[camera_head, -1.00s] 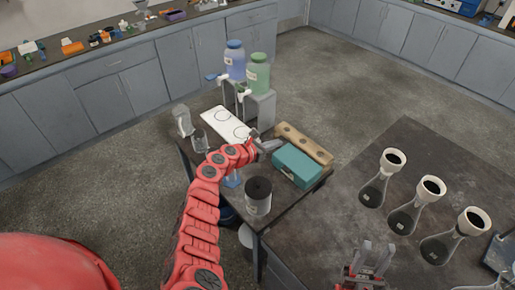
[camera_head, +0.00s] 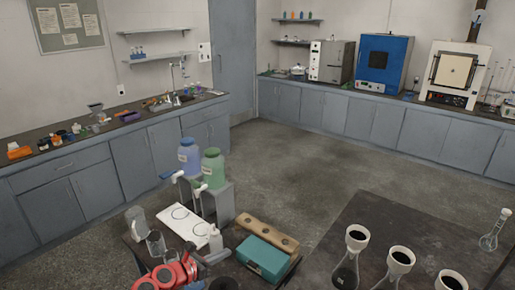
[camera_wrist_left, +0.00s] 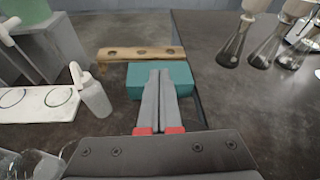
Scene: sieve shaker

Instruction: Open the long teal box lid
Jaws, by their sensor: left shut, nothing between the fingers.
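The teal box (camera_head: 262,258) stands on the small dark side table with its lid closed. In the left wrist view the teal box (camera_wrist_left: 180,79) lies just beyond my fingers, partly hidden behind them. My left gripper (camera_head: 224,254) is at the box's left end in the head view. In the left wrist view my left gripper (camera_wrist_left: 160,74) is shut and empty, its tips in front of the box. I cannot tell whether they touch it. My right gripper is not in view.
A wooden block with holes (camera_head: 267,235) stands behind the box. A white squeeze bottle (camera_head: 215,240) stands to its left, near a white tray (camera_head: 184,226). Blue and green carboys (camera_head: 213,168) are behind. Flasks with funnels (camera_head: 398,262) stand on the dark table at right.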

